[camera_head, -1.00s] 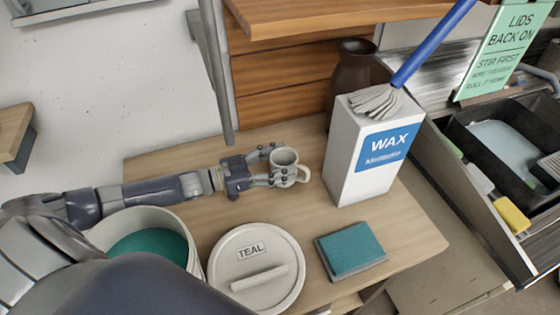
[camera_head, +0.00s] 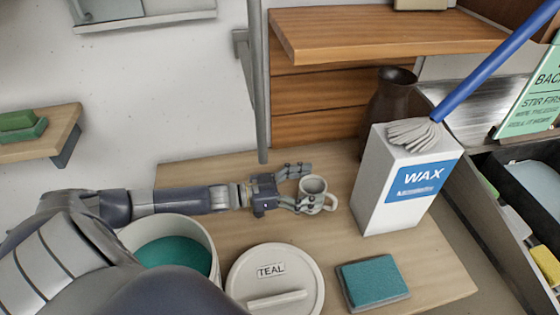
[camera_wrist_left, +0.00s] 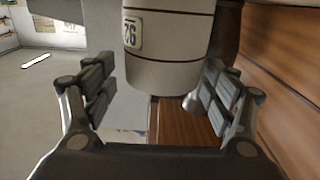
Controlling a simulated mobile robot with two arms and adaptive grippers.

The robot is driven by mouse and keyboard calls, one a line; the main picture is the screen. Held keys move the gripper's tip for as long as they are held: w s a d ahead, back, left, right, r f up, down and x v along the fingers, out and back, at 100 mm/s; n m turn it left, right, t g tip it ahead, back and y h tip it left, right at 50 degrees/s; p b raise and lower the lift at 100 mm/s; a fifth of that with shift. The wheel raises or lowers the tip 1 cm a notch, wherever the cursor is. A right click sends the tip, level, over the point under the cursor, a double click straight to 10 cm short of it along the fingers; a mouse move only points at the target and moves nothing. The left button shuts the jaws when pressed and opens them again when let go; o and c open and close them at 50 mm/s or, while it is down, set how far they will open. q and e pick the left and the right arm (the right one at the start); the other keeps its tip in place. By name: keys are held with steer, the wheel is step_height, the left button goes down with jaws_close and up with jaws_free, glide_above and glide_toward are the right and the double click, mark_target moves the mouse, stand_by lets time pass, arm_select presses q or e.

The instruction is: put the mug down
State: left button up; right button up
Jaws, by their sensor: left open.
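The mug (camera_head: 313,187) is small and pale grey, upright on the wooden worktop as far as I can tell, with its handle to the right. My left gripper (camera_head: 299,188) reaches in from the left, its fingers open on either side of the mug. In the left wrist view the mug (camera_wrist_left: 168,62) shows large, with dark bands and a number label, between the spread fingers of my left gripper (camera_wrist_left: 165,105). Gaps show between it and both finger pads. Its top is cut off there. My right gripper is not in view.
A white WAX box (camera_head: 400,185) stands right of the mug, a brown vase (camera_head: 388,95) behind. In front are a TEAL lid (camera_head: 300,262), a teal sponge block (camera_head: 372,282) and a bucket of teal glaze (camera_head: 208,240). A grey upright post (camera_head: 257,90) stands behind my wrist.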

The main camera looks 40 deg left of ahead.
arm_select(q)
steer(key=b+v, duration=0.1)
steer(key=v, duration=1.1)
steer(key=shift+r, duration=0.15)
steer(key=shift+w, duration=0.1)
